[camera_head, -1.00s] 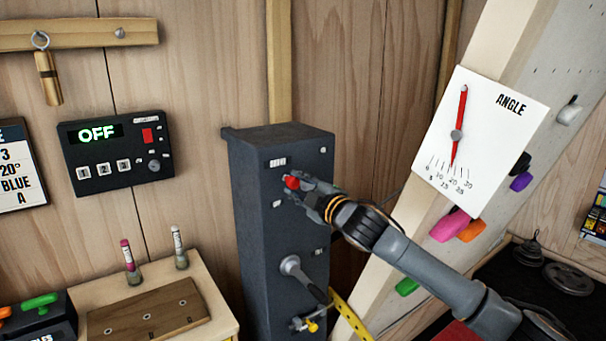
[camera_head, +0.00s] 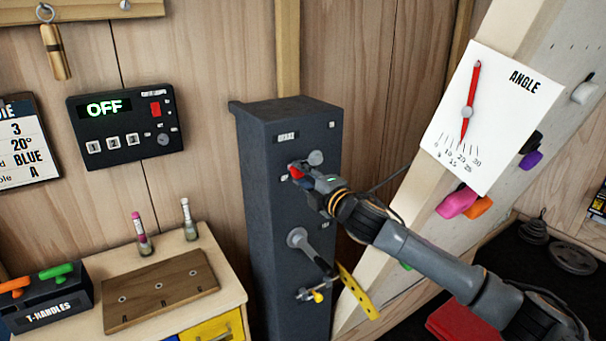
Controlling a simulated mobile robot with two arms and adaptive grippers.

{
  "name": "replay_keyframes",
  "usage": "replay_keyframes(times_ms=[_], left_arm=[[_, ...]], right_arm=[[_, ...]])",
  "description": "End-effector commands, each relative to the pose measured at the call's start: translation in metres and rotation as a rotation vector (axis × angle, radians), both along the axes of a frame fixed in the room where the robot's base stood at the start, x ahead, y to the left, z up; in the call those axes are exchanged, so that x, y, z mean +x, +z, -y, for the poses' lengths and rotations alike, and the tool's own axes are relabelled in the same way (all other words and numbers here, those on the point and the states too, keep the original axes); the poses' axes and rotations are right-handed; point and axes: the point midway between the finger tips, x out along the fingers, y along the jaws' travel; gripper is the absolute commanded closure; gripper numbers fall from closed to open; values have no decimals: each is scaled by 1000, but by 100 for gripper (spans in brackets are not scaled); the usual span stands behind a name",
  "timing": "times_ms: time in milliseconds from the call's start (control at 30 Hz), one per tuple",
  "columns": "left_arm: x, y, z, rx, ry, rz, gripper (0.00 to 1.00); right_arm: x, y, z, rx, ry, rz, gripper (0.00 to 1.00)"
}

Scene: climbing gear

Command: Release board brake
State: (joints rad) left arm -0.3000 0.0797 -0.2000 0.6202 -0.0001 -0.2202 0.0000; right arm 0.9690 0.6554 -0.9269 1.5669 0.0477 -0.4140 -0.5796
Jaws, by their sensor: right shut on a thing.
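The dark grey brake post (camera_head: 264,220) stands upright in the middle, against the wood wall. A red knob (camera_head: 296,172) sits on its upper front face, just below a small label and a round grey disc (camera_head: 316,158). My right gripper (camera_head: 302,175) is shut on the red knob and hides part of it. Lower on the post are a grey crank handle (camera_head: 309,249) and a small yellow-tipped pin (camera_head: 317,296). The tilted climbing board (camera_head: 440,215) carries a white angle gauge (camera_head: 490,115) with a red pointer. My left gripper is not in view.
A control box (camera_head: 124,124) reading OFF hangs on the wall at left. Below it, a wooden bench (camera_head: 232,283) holds a drilled wood plate, two small bottles and a T-handles box (camera_head: 45,299). A yellow slotted strip (camera_head: 357,291) projects right of the post. Weights lie at far right.

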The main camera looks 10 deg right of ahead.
Motion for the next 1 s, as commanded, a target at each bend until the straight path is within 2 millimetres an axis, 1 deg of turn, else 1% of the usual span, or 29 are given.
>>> replay_keyframes(times_ms=[33,267,300,367,400,767,867,1000], left_arm=[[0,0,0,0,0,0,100],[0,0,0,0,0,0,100],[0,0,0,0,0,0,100],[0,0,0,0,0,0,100],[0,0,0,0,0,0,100],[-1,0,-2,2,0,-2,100],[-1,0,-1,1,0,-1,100],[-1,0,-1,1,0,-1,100]], right_arm=[[0,-3,0,-5,0,-2,100],[0,-3,0,-5,0,-3,100],[0,-3,0,-5,0,-3,69],[0,-3,0,-5,0,-4,57],[0,-3,0,-5,0,-4,49],[-2,-2,1,-3,-1,-2,49],[-9,-2,4,-3,0,-1,49],[-30,-2,11,-4,0,-2,49]])
